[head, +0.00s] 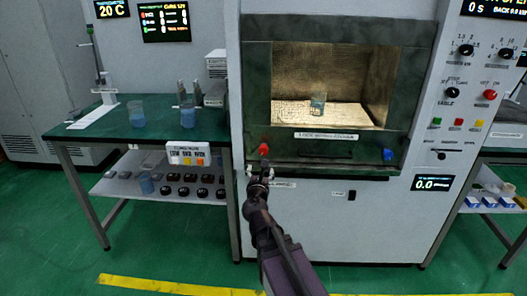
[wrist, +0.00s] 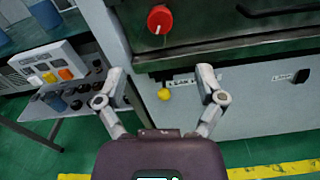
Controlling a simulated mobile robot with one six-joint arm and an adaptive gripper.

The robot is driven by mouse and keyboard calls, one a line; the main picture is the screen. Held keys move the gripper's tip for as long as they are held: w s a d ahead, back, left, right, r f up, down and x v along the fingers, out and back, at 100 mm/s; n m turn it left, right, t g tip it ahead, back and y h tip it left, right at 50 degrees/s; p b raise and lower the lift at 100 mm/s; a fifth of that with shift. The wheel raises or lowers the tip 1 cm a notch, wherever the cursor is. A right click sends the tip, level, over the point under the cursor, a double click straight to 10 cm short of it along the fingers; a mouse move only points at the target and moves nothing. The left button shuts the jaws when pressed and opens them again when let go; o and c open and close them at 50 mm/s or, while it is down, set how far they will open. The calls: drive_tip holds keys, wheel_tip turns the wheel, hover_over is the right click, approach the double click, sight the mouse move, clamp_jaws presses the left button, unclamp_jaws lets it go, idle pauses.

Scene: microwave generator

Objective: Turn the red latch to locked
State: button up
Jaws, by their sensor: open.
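The red latch (head: 264,149) is a small round red knob on the dark green panel below the microwave chamber, at its left end. In the wrist view the red latch (wrist: 160,18) shows near the top middle, with a white mark on its face. My gripper (head: 261,170) is just below the latch in the head view. In the wrist view my gripper (wrist: 161,72) has its two fingers spread wide, with nothing between them. The latch appears beyond the fingertips, apart from them. I cannot tell from the white mark whether it is locked.
A beaker (head: 318,104) stands in the lit chamber. A green side table (head: 95,125) with beakers is at left. Green floor is clear in front.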

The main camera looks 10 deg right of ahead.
sight(263, 152)
drive_tip(key=x, duration=1.3)
drive_tip(key=shift+w+d, duration=0.1)
drive_tip(key=shift+w, duration=0.15)
drive_tip(key=c, duration=1.2)
